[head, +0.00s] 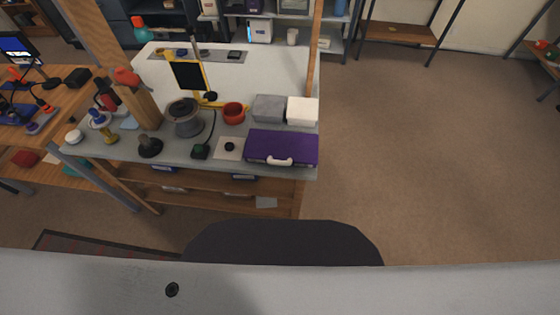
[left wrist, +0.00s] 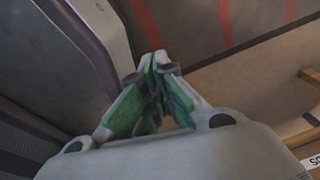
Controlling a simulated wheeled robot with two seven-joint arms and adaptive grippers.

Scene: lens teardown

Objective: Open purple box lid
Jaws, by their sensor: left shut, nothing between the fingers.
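The purple box (head: 283,146) sits closed at the front right corner of the grey workbench in the head view. A white handle (head: 279,161) is on its front side. My left gripper (left wrist: 155,62) shows only in the left wrist view. Its green-padded fingers meet at the tips, with nothing between them. It is away from the purple box, which I cannot make out in the wrist view. My right gripper is in neither view.
Behind the purple box stand a grey box (head: 268,108) and a white box (head: 303,111). To its left are a white pad (head: 229,148) with a black knob and a grey pot (head: 184,118). Open floor (head: 420,170) lies to the right of the workbench.

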